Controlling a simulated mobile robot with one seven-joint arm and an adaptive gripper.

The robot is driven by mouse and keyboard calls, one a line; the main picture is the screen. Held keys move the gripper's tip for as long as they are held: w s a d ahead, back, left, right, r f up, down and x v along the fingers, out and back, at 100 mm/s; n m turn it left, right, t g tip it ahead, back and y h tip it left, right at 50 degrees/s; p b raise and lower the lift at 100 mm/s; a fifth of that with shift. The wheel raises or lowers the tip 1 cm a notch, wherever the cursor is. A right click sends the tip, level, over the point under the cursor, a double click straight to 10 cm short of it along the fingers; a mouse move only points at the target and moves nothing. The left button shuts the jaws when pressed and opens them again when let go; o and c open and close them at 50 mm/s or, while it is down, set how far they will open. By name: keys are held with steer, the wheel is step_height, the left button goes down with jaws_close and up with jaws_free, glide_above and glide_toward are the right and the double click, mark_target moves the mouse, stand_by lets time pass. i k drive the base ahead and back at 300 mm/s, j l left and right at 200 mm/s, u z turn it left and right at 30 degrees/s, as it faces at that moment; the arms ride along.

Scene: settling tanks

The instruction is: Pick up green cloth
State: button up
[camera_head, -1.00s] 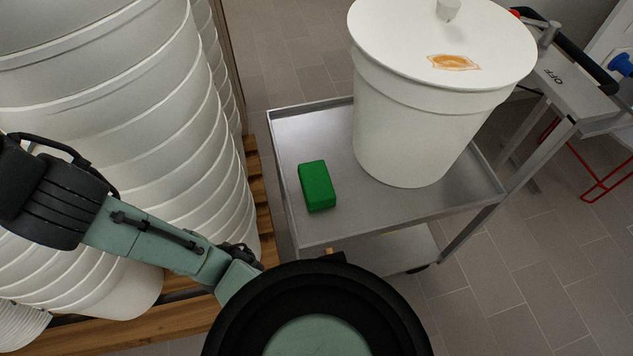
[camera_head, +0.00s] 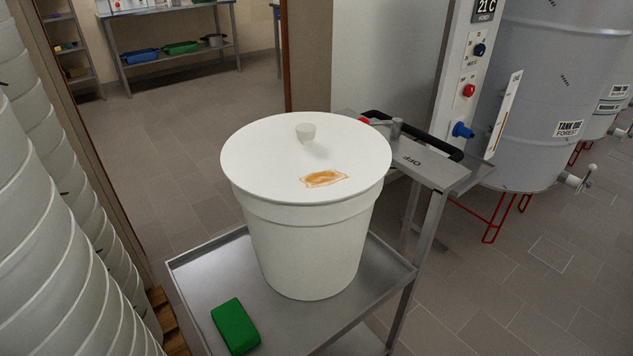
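The green cloth (camera_head: 235,326) is a small folded block lying flat on the grey metal cart (camera_head: 203,277), near its front left corner. It is at the bottom of the head view, with nothing covering it. A white lidded bucket (camera_head: 305,240) stands on the cart just behind and to the right of the cloth, apart from it. My gripper is outside the view, so its state does not show.
An orange-brown stain (camera_head: 323,179) marks the bucket lid. Stacked white tubs (camera_head: 50,200) stand close on the left, on a wooden pallet (camera_head: 166,318). A grey metal stand (camera_head: 440,172) and a large tank (camera_head: 545,110) are at right. Tiled floor is clear at lower right.

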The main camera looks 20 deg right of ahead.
mark_target(239, 332)
steer(key=z, duration=0.5)
steer(key=k+j+z, duration=0.1)
steer(key=z, duration=0.3)
steer(key=k+j+z, duration=0.1)
steer(key=j+z, duration=0.3)
steer(key=k+z, duration=0.1)
steer(key=z, duration=0.3)
steer(key=k+j+z, duration=0.3)
steer(key=k+z, duration=0.3)
steer(key=k, duration=0.25)
steer(key=k+j, duration=0.15)
steer(key=j, duration=0.15)
steer(key=k+j, duration=0.2)
steer(key=i+j+z, duration=0.05)
steer(key=j, duration=0.05)
